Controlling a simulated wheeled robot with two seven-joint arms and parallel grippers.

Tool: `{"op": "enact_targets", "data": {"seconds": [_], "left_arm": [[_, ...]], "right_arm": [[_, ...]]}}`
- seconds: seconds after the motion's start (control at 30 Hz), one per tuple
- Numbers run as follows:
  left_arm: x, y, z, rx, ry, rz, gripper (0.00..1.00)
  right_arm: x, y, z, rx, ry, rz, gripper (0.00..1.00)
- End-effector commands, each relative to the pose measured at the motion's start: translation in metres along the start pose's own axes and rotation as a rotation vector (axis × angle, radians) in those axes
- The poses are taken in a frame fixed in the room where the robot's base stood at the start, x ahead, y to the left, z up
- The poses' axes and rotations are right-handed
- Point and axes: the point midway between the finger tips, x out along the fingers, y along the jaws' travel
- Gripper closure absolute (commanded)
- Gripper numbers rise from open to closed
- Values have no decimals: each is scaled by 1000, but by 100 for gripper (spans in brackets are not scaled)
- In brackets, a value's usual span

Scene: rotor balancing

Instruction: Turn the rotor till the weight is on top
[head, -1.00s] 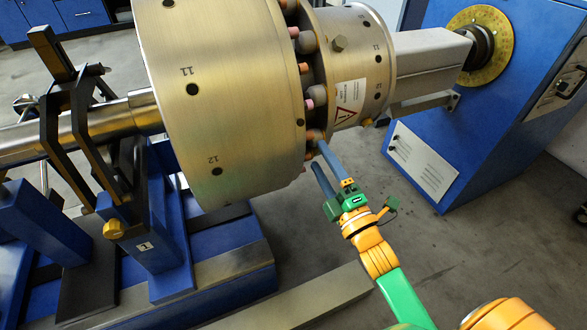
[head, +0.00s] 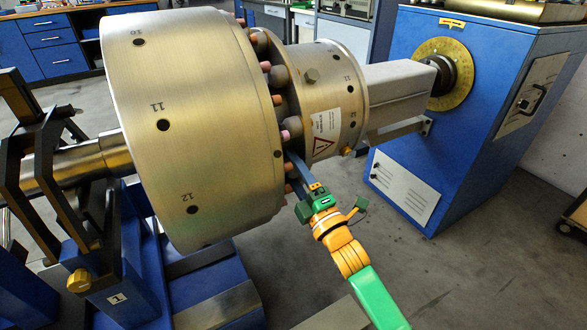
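The rotor (head: 205,95) is a large brass-coloured drum with dark holes and stamped numbers, 11 and 12 among them. It lies on a horizontal shaft, with a ring of pink and grey pins at its right face and a smaller flanged drum (head: 335,85) beyond. My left gripper is out of view.
A blue drive cabinet (head: 480,120) with a yellow dial (head: 443,75) stands on the right. Black bearing arms (head: 45,165) and a blue stand carry the shaft on the left. Blue drawers (head: 55,48) are at the back. Floor at the lower right is clear.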

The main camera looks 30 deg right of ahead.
Motion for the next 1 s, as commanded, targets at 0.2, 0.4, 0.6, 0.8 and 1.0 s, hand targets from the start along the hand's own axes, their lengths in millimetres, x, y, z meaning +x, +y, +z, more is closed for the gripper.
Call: {"op": "enact_targets", "data": {"seconds": [0.2, 0.4, 0.6, 0.8, 1.0], "left_arm": [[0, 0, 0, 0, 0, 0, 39], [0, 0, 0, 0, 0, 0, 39], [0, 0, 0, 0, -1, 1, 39], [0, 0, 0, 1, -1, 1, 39], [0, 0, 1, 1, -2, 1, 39]], "right_arm": [[0, 0, 0, 0, 0, 0, 100], [0, 0, 0, 0, 0, 0, 100], [0, 0, 0, 1, 0, -1, 100], [0, 0, 0, 1, 0, -1, 100], [0, 0, 0, 1, 0, -1, 100]]}}
